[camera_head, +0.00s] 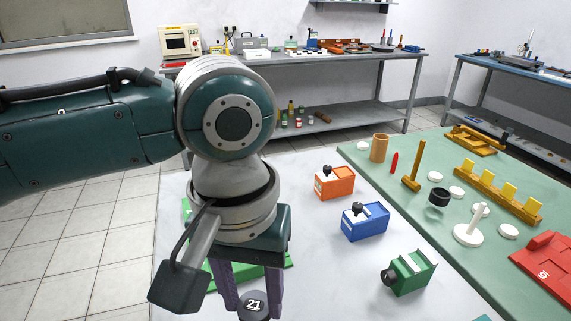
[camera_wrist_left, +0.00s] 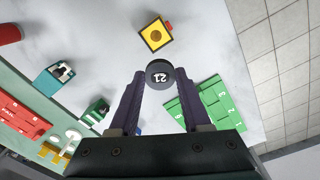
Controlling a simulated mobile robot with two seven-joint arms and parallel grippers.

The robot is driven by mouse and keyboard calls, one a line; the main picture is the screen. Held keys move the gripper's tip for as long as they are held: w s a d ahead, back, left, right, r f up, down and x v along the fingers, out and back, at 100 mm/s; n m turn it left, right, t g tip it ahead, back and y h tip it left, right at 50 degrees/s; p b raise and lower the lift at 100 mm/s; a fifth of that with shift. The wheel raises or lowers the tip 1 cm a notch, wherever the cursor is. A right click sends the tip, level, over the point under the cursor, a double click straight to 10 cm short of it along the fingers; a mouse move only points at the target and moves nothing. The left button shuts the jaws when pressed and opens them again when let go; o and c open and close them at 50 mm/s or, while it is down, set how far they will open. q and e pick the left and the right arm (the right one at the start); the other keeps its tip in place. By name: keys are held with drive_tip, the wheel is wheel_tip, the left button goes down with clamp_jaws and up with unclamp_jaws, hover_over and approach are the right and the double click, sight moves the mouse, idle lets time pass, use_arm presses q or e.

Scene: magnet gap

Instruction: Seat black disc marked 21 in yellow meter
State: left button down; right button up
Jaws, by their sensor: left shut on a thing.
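The black disc marked 21 (camera_head: 252,307) is between the purple fingertips of my left gripper (camera_head: 254,297), which is shut on it. The wrist view also shows the disc (camera_wrist_left: 158,73) at the left gripper's fingertips (camera_wrist_left: 160,78), with its white number facing the camera. The yellow meter (camera_wrist_left: 143,37) appears in the wrist view as a yellow square block with a dark-rimmed round feature on its face. It lies beyond the fingertips, apart from the disc in the picture. It is not visible in the head view. My right gripper is not in view.
A green slab (camera_wrist_left: 204,108) lies beside the right finger in the wrist view. Orange (camera_head: 335,182), blue (camera_head: 364,222) and green (camera_head: 410,273) boxes stand on the pale table. A green mat (camera_head: 455,258) at right holds several parts and a red tray (camera_head: 545,262).

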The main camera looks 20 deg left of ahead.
use_arm(q)
drive_tip(key=f, duration=0.2)
drive_tip(key=s+f, duration=0.1)
drive_tip(key=f, duration=0.1)
drive_tip(key=s+d+f, duration=0.1)
drive_tip(key=f, duration=0.1)
drive_tip(key=shift+s+b, duration=0.25)
drive_tip(key=shift+b, duration=0.05)
drive_tip(key=shift+r, duration=0.1)
drive_tip(key=shift+d+r+p, duration=0.1)
drive_tip(key=shift+p, duration=0.35)
drive_tip(key=shift+f+b, duration=1.9)
drive_tip(key=shift+f, duration=1)
drive_tip(key=shift+f, duration=0.2)
drive_tip(key=shift+c, duration=1.4)
unclamp_jaws()
drive_tip(key=c, duration=0.5)
